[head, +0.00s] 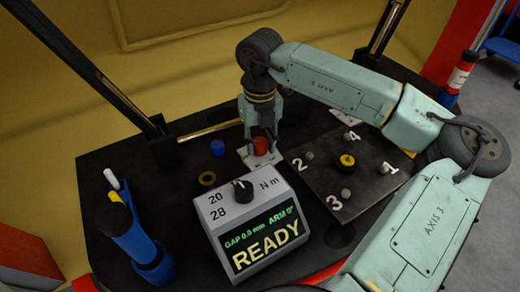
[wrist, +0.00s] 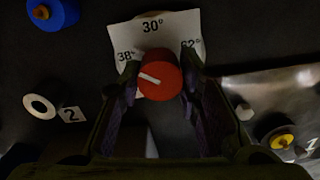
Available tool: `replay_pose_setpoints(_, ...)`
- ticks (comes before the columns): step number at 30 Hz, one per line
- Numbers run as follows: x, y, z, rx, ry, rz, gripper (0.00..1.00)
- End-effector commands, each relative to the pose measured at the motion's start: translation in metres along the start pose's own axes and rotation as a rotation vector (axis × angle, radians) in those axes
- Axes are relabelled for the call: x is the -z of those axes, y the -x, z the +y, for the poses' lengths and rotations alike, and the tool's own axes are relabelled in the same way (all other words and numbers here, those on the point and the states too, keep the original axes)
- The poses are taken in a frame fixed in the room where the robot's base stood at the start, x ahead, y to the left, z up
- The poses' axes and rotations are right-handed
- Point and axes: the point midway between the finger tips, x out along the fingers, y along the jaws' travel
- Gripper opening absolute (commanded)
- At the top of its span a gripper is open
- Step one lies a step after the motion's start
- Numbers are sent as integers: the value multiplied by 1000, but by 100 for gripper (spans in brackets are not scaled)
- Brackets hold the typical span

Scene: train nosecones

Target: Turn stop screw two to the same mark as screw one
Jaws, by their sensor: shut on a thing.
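The red stop screw knob (head: 261,146) stands on a white marked card (head: 243,158). In the wrist view the red knob (wrist: 161,78) has a white pointer line aimed left and slightly up, towards the 38° side of the card (wrist: 153,27). The card also shows 30° at the middle and a partly hidden mark at right. My gripper (head: 262,140) reaches down over the knob, and its fingers (wrist: 161,88) are shut on the knob's sides. Another white card (head: 345,116) lies partly behind my arm; its screw and mark cannot be read. A small tag (wrist: 70,114) reads 2.
A control box (head: 250,222) with a dial and a READY display stands in front. A dark plate (head: 325,179) numbered 1 to 4 lies right of the knob. A blue tool holder (head: 140,240) stands front left.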

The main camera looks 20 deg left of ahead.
Motion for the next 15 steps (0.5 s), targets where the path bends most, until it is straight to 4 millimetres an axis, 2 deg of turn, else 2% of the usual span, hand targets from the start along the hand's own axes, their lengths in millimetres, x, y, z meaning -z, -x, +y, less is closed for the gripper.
replay_pose_setpoints(15, -1, -1, -1, 1, 490, -4, 3)
